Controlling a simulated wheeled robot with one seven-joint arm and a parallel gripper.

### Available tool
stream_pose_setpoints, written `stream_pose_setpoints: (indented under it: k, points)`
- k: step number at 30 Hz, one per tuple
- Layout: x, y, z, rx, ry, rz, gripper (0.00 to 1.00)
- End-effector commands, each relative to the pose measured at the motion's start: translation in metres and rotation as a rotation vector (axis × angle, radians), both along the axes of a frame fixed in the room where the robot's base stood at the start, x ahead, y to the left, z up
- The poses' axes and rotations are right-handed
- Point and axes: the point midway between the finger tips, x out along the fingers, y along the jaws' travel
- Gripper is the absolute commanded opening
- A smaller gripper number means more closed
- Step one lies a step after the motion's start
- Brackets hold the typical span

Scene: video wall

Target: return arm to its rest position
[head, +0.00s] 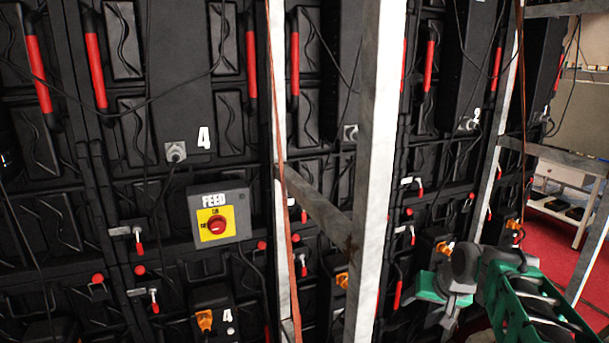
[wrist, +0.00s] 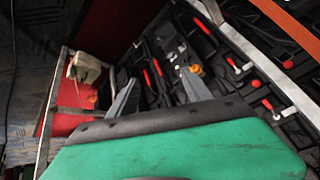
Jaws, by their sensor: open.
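My gripper (head: 432,297) is at the lower right of the head view, at the end of my green and grey arm, in front of the video wall's back. In the wrist view my gripper (wrist: 162,90) shows two grey fingers spread apart with nothing between them. The black wall panels with red handles show beyond the fingers. The fingertips look small and partly unclear in the head view. I cannot tell how far they are from the wall.
A grey metal post (head: 375,170) stands left of my gripper, with a diagonal brace (head: 318,205). A FEED switch box (head: 240,228) with a red knob is on the wall further left. Cables hang along the panels. Red floor (head: 560,243) and a white shelf (head: 562,180) show at right.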

Motion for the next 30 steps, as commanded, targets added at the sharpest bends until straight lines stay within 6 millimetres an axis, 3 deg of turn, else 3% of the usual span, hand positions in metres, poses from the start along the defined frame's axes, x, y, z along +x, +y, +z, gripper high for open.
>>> stream_pose_setpoints:
  k: [3, 6, 9, 11, 13, 16, 18, 30]
  points:
    - [-0.083, 0.010, -0.047, -0.039, 0.226, -0.004, 0.58]
    - [-0.147, 0.026, -0.071, -0.060, 0.369, -0.012, 0.58]
    - [-0.202, 0.047, -0.084, -0.089, 0.446, -0.018, 0.58]
    - [-0.220, 0.062, -0.084, -0.115, 0.432, 0.009, 0.58]
    - [-0.226, 0.082, -0.076, -0.137, 0.383, 0.069, 0.58]
    - [-0.215, 0.105, -0.049, -0.163, 0.284, 0.143, 0.58]
    - [-0.214, 0.117, -0.042, -0.171, 0.258, 0.183, 0.58]
    - [-0.213, 0.123, -0.043, -0.173, 0.260, 0.204, 0.58]
